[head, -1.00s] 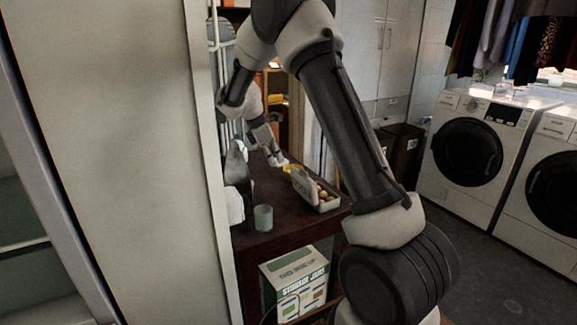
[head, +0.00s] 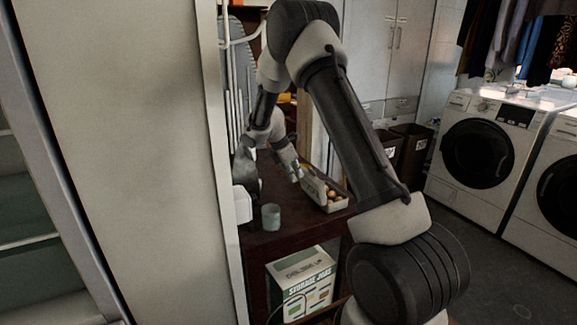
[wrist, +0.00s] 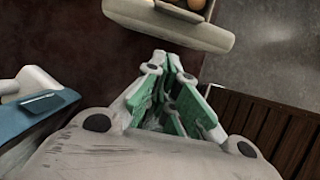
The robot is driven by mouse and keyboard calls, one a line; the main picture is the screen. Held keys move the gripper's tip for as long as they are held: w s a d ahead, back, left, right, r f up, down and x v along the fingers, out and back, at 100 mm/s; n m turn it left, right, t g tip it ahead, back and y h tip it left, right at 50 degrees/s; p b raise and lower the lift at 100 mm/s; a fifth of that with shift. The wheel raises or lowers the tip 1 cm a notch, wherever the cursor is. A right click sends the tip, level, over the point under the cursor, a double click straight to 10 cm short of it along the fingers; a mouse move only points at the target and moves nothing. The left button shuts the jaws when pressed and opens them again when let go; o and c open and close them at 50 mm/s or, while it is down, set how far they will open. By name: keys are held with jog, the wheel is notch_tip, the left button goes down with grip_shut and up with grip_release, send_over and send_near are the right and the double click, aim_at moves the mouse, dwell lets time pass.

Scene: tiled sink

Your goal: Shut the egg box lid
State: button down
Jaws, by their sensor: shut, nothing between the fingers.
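The egg box (head: 334,207) stands on the dark table with its lid (head: 313,185) raised on the left side. Brown eggs show inside it. My gripper (head: 298,177) is just left of the raised lid, close to it; I cannot tell in the head view whether they touch. In the wrist view, my gripper (wrist: 172,68) is shut and empty, its green-padded fingers together. A pale edge of the egg box (wrist: 170,22) lies just beyond the fingertips, with an egg partly visible at the top of the picture.
A pale cup (head: 270,216) stands on the table (head: 292,231) left of the egg box. A white object (head: 242,205) is farther left. A blue and white object (wrist: 38,108) lies at the left of the wrist view. A storage jars box (head: 302,278) sits below the tabletop.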

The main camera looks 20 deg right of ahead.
jog(key=shift+w+d+r, duration=0.1)
jog(key=shift+d+r, duration=0.15)
jog(key=shift+d, duration=0.55)
jog(key=shift+d+r, duration=0.25)
jog(key=shift+d, duration=0.5)
jog(key=shift+d, duration=0.1)
